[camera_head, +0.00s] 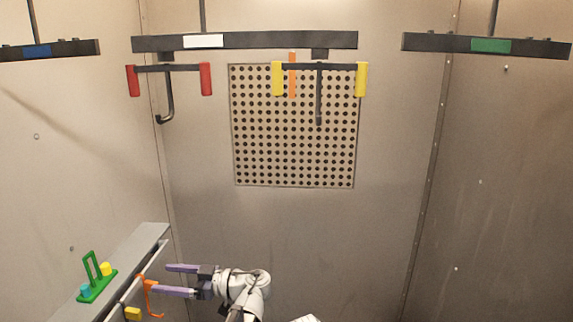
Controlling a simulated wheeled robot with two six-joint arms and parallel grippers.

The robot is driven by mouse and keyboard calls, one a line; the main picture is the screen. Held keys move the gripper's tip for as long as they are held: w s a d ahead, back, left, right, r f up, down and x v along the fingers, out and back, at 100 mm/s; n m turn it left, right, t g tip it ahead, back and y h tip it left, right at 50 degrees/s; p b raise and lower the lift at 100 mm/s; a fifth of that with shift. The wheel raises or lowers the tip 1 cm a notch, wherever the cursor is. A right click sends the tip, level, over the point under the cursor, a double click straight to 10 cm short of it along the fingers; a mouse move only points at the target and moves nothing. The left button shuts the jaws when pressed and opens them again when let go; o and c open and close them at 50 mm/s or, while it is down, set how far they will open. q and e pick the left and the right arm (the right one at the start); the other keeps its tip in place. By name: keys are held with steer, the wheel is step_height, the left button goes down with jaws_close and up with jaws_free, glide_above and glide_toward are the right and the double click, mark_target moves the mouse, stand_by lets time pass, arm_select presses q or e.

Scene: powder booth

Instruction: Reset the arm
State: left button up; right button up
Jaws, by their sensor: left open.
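My left gripper (181,280) is at the lower left, with its two purple fingers spread apart and pointing left. Nothing shows between the fingers. Its white wrist and arm link (247,285) reach up from the bottom edge. The lower finger ends close to an orange hook (150,293) by the shelf; I cannot tell if they touch. A small white part at the bottom edge right of the arm is too cut off to identify. My right gripper does not show.
A grey shelf (150,237) at left holds a green rack (97,287) with blue and yellow pieces. A dark bar (245,41) carries a red-handled hanger (168,69) and a yellow-handled hanger (319,67) before a perforated panel (293,150). Lower right is clear.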

arm_select(q)
steer(key=s+d+f+m+h, duration=0.3)
steer(key=d+f+m+h, duration=0.15)
steer(key=f, duration=0.25)
steer(key=s+d+f+m+h, duration=0.3)
steer(key=d+f+m+h, duration=0.1)
steer(key=f+m, duration=0.25)
steer(key=s+d+f+m+g+h, duration=0.1)
steer(key=s+d+f+m+h, duration=0.35)
steer(key=d, duration=0.25)
steer(key=s+d+f+m+h, duration=0.4)
steer(key=s+d+m, duration=0.1)
steer(key=d, duration=0.3)
step_height(320, 180, up, 14)
steer(key=p, duration=1.4)
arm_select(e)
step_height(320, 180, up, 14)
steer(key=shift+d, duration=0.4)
arm_select(q)
steer(key=shift+w+m, duration=0.1)
steer(key=shift+m, duration=0.15)
